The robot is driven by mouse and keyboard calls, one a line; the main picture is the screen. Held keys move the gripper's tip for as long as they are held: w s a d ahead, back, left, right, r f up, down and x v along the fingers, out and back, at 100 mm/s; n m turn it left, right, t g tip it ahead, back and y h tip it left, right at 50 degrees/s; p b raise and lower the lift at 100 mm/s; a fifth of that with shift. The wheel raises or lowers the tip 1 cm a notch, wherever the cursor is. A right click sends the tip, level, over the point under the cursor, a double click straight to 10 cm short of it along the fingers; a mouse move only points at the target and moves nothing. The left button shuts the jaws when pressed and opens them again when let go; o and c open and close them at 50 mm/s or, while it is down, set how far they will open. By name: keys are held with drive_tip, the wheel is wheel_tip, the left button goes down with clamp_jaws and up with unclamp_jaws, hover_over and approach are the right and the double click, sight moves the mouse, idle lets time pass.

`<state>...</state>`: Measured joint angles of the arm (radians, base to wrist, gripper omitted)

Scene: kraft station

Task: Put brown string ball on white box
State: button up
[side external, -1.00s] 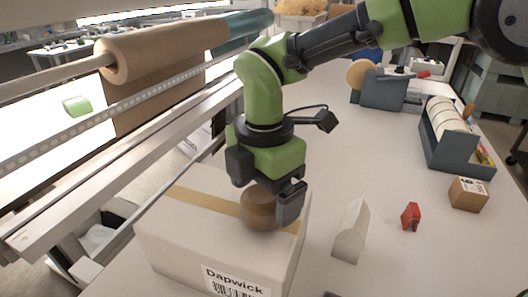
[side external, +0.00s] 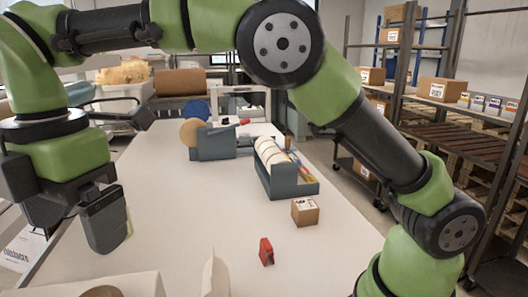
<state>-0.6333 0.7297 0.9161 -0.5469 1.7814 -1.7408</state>
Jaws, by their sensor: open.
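The white box (side external: 140,286) shows only as a strip of its top at the bottom left edge; the rest is cut off by the frame. A small brown rounded patch (side external: 101,292), which looks like the top of the brown string ball, shows on the box at the bottom edge; most of it is out of frame. My gripper (side external: 74,228) is at the left, open and empty, with its fingers pointing down. It appears above and apart from the ball.
A pale upright piece (side external: 215,275) stands right of the box. A red item (side external: 266,252) and a small cardboard box (side external: 305,212) sit farther right, before a grey rack of rolls (side external: 284,170). A tape dispenser (side external: 211,143) stands farther back. The middle of the table is clear.

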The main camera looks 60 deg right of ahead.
drive_tip(key=s+d+r+m+t+y, duration=0.1)
drive_tip(key=s+d+r+m+t, duration=0.2)
drive_tip(key=d+m, duration=0.35)
drive_tip(key=s+d+r+m+y, duration=0.1)
drive_tip(key=s+d+r+m, duration=0.4)
drive_tip(key=d, duration=0.3)
drive_tip(key=s+d+f+m+t, duration=0.3)
drive_tip(key=s+d+m, duration=0.3)
drive_tip(key=s+m, duration=0.3)
drive_tip(key=m+t, duration=0.1)
drive_tip(key=m, duration=0.3)
drive_tip(key=shift+s+d+f, duration=0.2)
drive_tip(key=shift+s+f, duration=0.1)
drive_tip(key=shift+f, duration=0.1)
